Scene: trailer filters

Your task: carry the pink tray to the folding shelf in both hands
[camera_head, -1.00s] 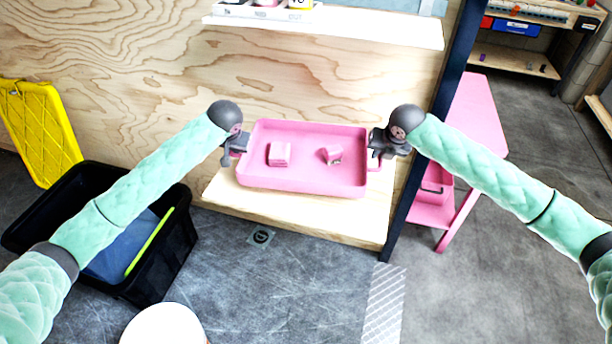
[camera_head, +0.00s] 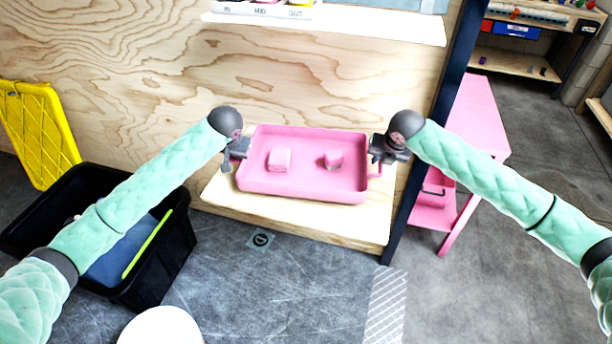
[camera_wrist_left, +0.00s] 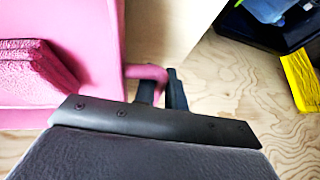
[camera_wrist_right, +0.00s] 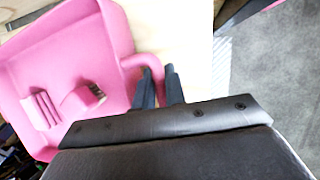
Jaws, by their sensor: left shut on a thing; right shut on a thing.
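The pink tray (camera_head: 302,193) is over the light wooden folding shelf (camera_head: 225,204) on the plywood wall, with two pink blocks inside, a left one (camera_head: 279,160) and a right one (camera_head: 333,160). I cannot tell whether the tray touches the shelf. My left gripper (camera_head: 235,156) is shut on the tray's left handle; the left wrist view shows the handle (camera_wrist_left: 148,72) between the fingers (camera_wrist_left: 163,90). My right gripper (camera_head: 382,157) is shut on the right handle; the right wrist view shows that handle (camera_wrist_right: 145,62) at the fingers (camera_wrist_right: 160,88).
A dark post (camera_head: 428,145) stands close right of the shelf, with a pink stand (camera_head: 478,120) behind it. A white upper shelf (camera_head: 330,27) is above. A black bin (camera_head: 175,250) and yellow lid (camera_head: 38,135) are at left.

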